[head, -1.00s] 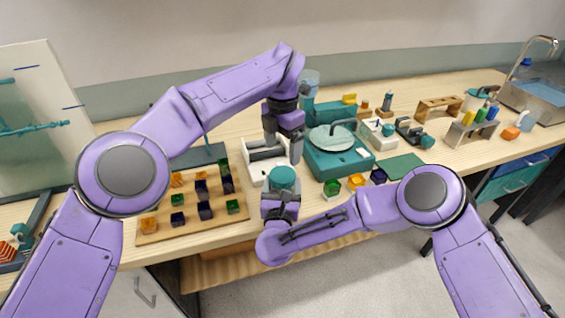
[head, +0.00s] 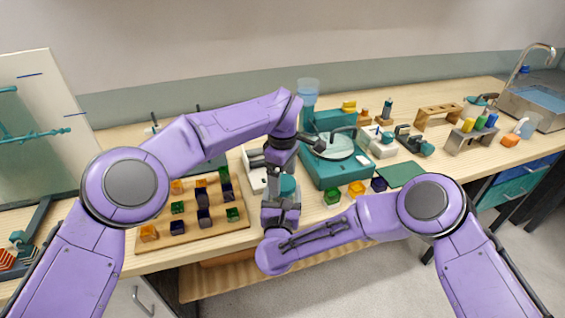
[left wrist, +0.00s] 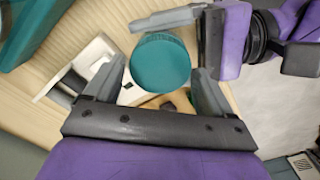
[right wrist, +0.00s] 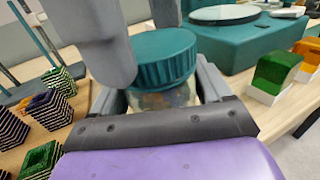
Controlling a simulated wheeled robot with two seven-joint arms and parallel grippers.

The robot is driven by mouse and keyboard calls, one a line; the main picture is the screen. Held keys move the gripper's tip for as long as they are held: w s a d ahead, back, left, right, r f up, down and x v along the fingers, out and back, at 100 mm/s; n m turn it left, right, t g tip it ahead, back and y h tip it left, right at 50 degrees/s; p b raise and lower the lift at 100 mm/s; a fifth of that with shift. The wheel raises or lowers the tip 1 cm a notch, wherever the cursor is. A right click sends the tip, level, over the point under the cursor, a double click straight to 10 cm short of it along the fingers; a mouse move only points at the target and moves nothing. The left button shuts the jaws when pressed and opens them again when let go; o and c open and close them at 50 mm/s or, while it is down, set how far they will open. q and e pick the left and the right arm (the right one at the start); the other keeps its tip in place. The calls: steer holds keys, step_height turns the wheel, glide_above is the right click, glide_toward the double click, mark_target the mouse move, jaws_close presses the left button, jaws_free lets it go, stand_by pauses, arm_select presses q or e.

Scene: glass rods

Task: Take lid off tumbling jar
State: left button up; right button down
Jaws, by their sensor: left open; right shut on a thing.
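The tumbling jar is a clear jar (right wrist: 168,97) with a ribbed teal lid (right wrist: 165,58); the lid also shows in the head view (head: 288,186) and in the left wrist view (left wrist: 160,63). My right gripper (right wrist: 165,90) is shut on the jar body below the lid and holds it upright. My left gripper (left wrist: 155,85) is open above the jar, with the lid showing between its fingers. The lid sits on the jar. I cannot tell whether the left fingers touch it. The arms hide most of the jar in the head view.
A wooden board (head: 220,233) with several colored cubes lies at the left. A white cradle (head: 254,172) stands behind the jar. A teal machine with a round plate (head: 328,172) is close on the right. More cubes stand along the table's front edge.

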arm_select(q)
steer(key=shift+f, duration=0.5)
